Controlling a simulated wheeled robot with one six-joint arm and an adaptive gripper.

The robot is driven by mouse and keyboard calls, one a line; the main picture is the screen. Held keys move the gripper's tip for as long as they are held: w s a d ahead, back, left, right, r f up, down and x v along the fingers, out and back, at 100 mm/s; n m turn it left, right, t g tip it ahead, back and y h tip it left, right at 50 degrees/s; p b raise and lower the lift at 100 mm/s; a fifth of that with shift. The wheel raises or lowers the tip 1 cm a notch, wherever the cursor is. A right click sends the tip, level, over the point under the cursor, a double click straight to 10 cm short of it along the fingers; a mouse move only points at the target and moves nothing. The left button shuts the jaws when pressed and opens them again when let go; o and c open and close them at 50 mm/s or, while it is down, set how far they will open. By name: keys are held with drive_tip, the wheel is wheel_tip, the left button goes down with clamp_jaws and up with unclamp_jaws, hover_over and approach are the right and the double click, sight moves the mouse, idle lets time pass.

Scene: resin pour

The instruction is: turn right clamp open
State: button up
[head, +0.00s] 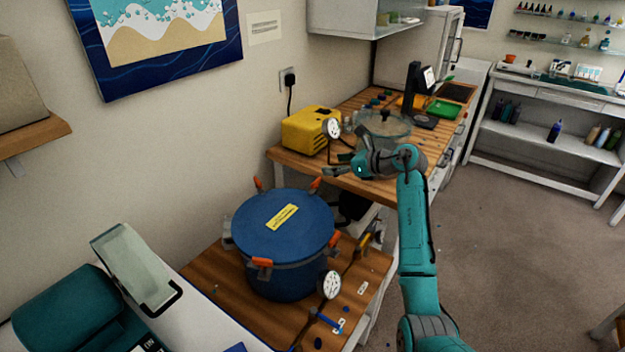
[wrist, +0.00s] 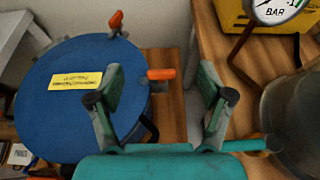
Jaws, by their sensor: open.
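The blue pressure pot (head: 262,232) stands on the wooden bench with its lid on. Orange-handled clamps sit around its rim. The one at the back right (head: 316,184), seemingly the right clamp, points up and outward. In the wrist view its orange handle (wrist: 161,74) appears between my fingers, just beyond the tips. Another clamp (wrist: 116,19) is at the top of the lid there. The front clamp (head: 262,262) lies flat against the rim. My gripper (head: 338,171) is open and empty, up and right of the pot; it also shows in the wrist view (wrist: 160,88).
A yellow machine (head: 310,130) and a clear glass chamber (head: 383,130) with a gauge (head: 332,128) stand on the higher bench by my gripper. The pot's gauge (head: 329,284) sticks out at its front right. Open floor lies to the right.

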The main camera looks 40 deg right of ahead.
approach(316, 180)
drive_tip(key=w+f, duration=0.1)
drive_tip(key=w, duration=0.2)
drive_tip(key=x, duration=0.3)
drive_tip(key=a+x, duration=0.1)
drive_tip(key=x, duration=0.3)
drive_tip(key=shift+s+f, duration=0.1)
drive_tip(key=shift+s, duration=0.05)
drive_tip(key=c, duration=1.2)
